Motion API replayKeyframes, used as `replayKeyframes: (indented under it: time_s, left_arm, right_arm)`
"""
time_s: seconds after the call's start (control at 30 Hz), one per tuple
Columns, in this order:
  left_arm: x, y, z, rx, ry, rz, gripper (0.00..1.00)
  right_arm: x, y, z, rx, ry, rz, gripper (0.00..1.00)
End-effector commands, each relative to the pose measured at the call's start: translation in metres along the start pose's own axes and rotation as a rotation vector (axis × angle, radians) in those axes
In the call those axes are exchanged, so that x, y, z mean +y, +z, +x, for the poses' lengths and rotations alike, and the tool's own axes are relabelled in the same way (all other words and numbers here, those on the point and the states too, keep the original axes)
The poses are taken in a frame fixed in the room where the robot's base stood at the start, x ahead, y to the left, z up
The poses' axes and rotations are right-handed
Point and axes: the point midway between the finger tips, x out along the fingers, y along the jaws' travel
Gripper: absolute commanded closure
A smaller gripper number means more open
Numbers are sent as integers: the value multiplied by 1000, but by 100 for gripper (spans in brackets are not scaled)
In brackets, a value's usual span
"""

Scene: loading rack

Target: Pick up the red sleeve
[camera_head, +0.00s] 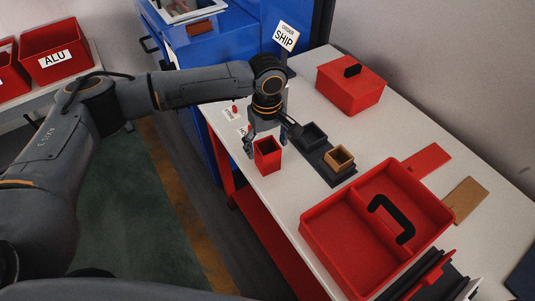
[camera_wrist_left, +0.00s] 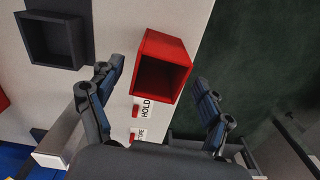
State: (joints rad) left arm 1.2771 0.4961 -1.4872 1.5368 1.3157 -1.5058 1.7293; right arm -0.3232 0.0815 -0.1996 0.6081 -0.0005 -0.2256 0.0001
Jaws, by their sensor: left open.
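The red sleeve (camera_head: 267,158) is a small, open-topped square box standing upright near the left edge of the white table. It also shows in the wrist view (camera_wrist_left: 163,77), with its dark hollow inside facing the camera. My left gripper (camera_head: 264,137) is open just above and behind the sleeve in the head view. In the wrist view the two fingers of the left gripper (camera_wrist_left: 160,78) are spread on either side of the sleeve, with gaps on both sides. I cannot tell how far the fingertips reach down beside it. My right gripper is not in view.
A dark tray (camera_head: 325,164) holds a dark grey sleeve (camera_head: 308,135) and a tan sleeve (camera_head: 340,158). A red caddy (camera_head: 330,238) with a black handle and a lidded red box (camera_head: 349,88) stand on the white table (camera_head: 283,196). A HOLD label (camera_wrist_left: 145,108) lies near the sleeve.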

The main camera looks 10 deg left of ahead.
Motion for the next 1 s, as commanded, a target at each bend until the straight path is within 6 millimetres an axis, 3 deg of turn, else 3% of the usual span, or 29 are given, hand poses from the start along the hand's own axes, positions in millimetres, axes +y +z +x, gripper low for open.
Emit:
replayKeyframes:
  time_s: [0.17, 0.37, 0.53, 0.77, 0.83, 1.0]
  left_arm:
    - [0, 0, 11, 0, 0, 1, 21]
    - [-1, 2, 38, 1, -3, 1, 21]
    - [0, 2, 57, 1, 0, 1, 21]
    - [0, 2, 61, 1, 1, 1, 21]
    - [0, 2, 61, 1, 1, 1, 29]
    - [0, 2, 60, 1, 1, 1, 64]
  right_arm:
    - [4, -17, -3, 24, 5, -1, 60]
    - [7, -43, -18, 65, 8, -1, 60]
    - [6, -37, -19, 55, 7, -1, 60]
    - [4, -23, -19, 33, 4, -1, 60]
    - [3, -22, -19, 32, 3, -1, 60]
    - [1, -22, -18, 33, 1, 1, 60]
